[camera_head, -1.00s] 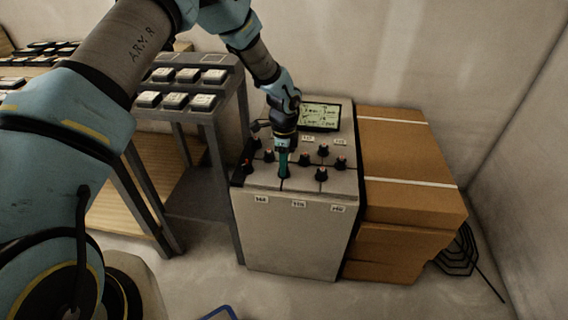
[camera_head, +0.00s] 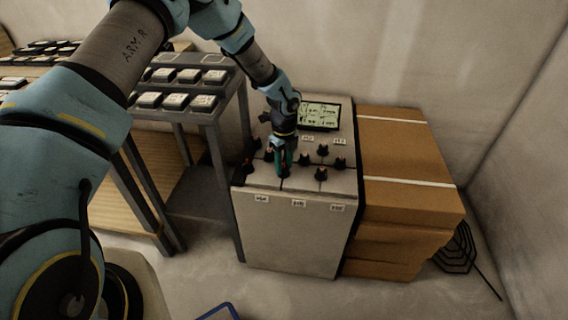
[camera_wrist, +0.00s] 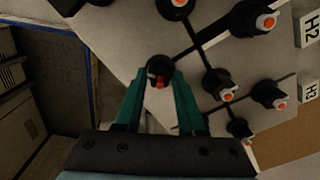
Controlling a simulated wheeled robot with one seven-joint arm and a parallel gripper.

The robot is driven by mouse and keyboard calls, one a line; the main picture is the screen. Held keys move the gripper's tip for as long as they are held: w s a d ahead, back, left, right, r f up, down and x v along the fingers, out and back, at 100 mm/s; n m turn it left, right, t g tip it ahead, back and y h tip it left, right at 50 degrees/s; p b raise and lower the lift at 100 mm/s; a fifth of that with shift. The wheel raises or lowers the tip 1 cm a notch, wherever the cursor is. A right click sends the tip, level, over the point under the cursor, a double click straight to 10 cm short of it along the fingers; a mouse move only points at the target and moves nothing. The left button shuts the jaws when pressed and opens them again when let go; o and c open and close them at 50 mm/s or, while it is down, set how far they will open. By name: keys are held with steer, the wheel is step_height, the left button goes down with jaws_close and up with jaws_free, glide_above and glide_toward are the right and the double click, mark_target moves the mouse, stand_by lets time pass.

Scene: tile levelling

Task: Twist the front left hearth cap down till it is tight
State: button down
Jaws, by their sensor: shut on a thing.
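The tile-topped grey unit (camera_head: 290,235) carries several black caps with red-orange centres. My gripper (camera_head: 284,168) points down at the front part of its top, left of the middle. In the wrist view, my green fingers (camera_wrist: 159,82) are shut on one black cap (camera_wrist: 158,66), one finger at each side. Its red-orange centre shows between them. The cap appears seated on the top; how tight it is cannot be told. In the head view the fingers mostly hide this cap.
Other caps stand close by, such as one on the right (camera_head: 321,174) and one near the fingers in the wrist view (camera_wrist: 218,84). A small screen (camera_head: 319,116) is at the back. Cardboard boxes (camera_head: 405,190) stand right; a grey rack (camera_head: 215,118) stands left.

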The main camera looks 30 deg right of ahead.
stand_by(0.4)
steer(key=c, duration=0.5)
jaws_free()
step_height(320, 180, up, 11)
steer(key=shift+b, duration=0.4)
steer(key=shift+f, duration=0.1)
